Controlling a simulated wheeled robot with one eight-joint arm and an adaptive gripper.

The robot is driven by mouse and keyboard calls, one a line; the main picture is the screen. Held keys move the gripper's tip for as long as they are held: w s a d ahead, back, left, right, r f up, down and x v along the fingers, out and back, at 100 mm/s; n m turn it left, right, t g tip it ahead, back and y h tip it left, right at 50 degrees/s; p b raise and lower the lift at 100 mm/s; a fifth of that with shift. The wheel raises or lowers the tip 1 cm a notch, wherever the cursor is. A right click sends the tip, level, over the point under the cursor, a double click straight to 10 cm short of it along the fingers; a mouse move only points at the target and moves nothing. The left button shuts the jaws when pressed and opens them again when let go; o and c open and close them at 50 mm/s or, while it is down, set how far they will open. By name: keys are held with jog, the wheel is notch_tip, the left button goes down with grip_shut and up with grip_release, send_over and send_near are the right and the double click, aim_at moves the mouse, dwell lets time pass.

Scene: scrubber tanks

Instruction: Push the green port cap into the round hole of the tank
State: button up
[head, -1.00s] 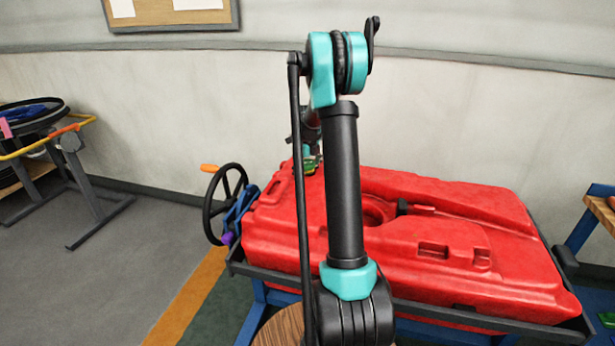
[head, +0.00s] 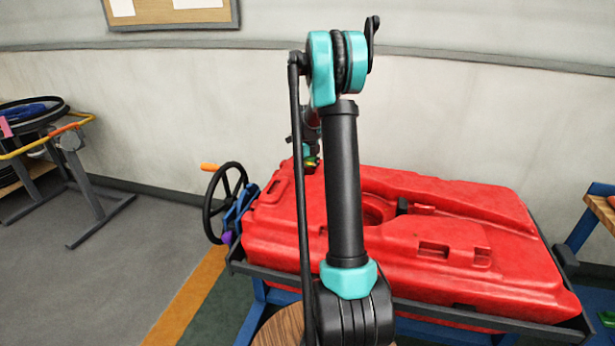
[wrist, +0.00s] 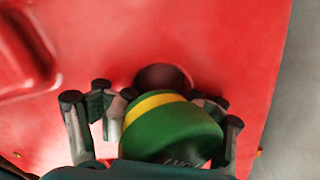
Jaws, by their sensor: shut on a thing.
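The green port cap (wrist: 172,128) with a yellow band is between the fingers of my gripper (wrist: 155,106) in the wrist view, and the gripper is shut on it. The round hole (wrist: 163,76) is a dark opening in the red tank (wrist: 220,45), just beyond the cap's banded end. The cap hides the near part of the hole, so I cannot tell whether they touch. In the head view the red tank (head: 455,205) lies on its stand, and my gripper (head: 311,162) is over its far left part, mostly hidden by my arm.
A black handwheel (head: 222,203) with an orange handle and a blue clamp (head: 240,207) sit at the stand's left end. A dark rail (head: 420,325) edges the stand. A wooden-topped table (head: 603,212) stands at right, and a grey-legged stand (head: 95,185) at far left.

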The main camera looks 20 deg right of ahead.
aim_at(308, 165)
jog(key=o, duration=2.1)
jog(key=shift+c, duration=0.2)
jog(key=shift+r, duration=0.1)
jog(key=shift+r, duration=2.2)
jog(key=shift+r, duration=2.5)
